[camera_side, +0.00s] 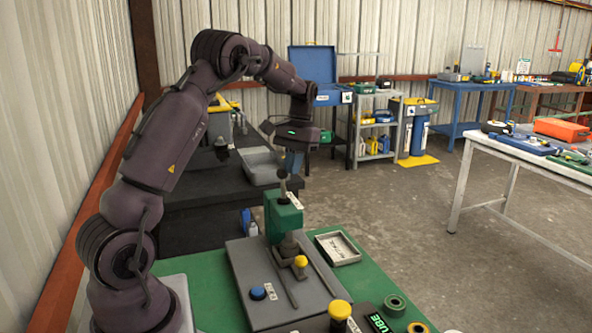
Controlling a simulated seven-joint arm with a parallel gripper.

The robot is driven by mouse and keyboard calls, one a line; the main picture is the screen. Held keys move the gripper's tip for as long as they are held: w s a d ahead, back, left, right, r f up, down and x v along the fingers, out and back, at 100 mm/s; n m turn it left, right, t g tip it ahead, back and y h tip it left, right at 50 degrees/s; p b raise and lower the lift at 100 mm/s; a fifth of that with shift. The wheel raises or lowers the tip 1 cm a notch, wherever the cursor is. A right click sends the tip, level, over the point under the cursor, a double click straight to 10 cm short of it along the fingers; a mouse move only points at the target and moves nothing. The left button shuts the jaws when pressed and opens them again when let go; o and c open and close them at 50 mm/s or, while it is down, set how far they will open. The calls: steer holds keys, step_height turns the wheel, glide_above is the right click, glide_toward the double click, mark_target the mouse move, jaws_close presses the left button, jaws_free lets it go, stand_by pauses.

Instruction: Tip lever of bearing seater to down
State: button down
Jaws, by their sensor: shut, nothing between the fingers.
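The bearing seater appears to be the unit with a green upright housing (284,219) at the back of a grey base plate (250,276). A white label sits on the housing's top. A thin dark stem with a round dark knob (282,173) rises above it and looks like the lever, standing roughly upright. My gripper (292,178) is shut and empty, pointing down just right of the knob. I cannot tell whether they touch. A grey cylindrical part (289,244) and a small yellow knob (300,261) sit in front of the housing.
A green bench mat (376,285) carries the unit. A shallow metal tray (338,248) lies right of it. A grey bin (262,172) stands behind on a dark bench.

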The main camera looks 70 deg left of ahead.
steer(key=shift+a+h, duration=0.6)
steer(key=shift+a, duration=0.55)
steer(key=shift+s+a+f, duration=0.1)
